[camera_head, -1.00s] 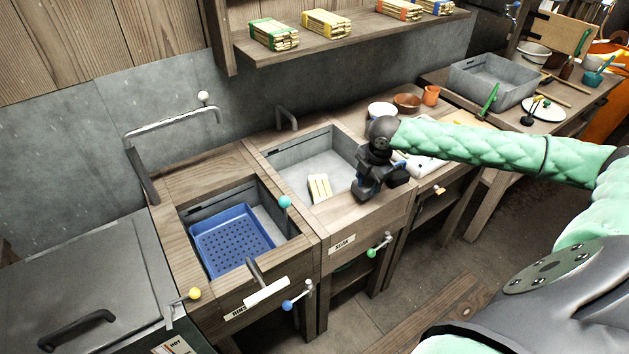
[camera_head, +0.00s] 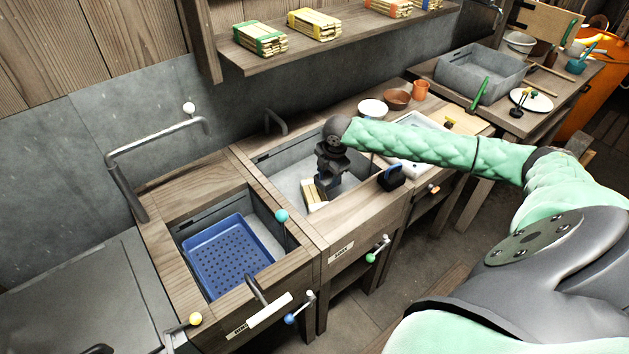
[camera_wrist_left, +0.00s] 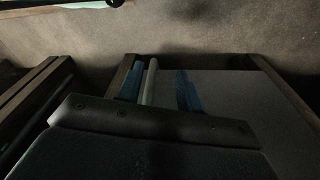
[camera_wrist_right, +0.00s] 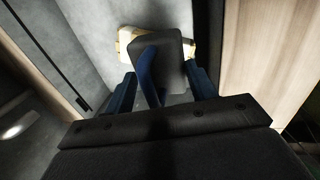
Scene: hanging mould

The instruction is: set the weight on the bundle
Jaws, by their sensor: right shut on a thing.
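The pale wooden bundle (camera_head: 312,197) lies in the grey basin in the middle of the head view. My right gripper (camera_head: 325,184) is over it, pointing down into the basin. It is shut on a dark weight with a blue part (camera_wrist_right: 165,65), seen in the right wrist view. There, the weight covers the middle of the bundle (camera_wrist_right: 128,45), whose cream ends show on both sides; I cannot tell whether they touch. My left gripper (camera_wrist_left: 160,90) shows only in its wrist view, open, with a pale rod between its fingers.
A similar dark block with blue (camera_head: 391,177) stands on the wooden front ledge. The left basin holds a blue perforated tray (camera_head: 228,256). Several banded bundles sit on the shelf (camera_head: 340,45). A tap (camera_head: 275,120) stands behind the middle basin.

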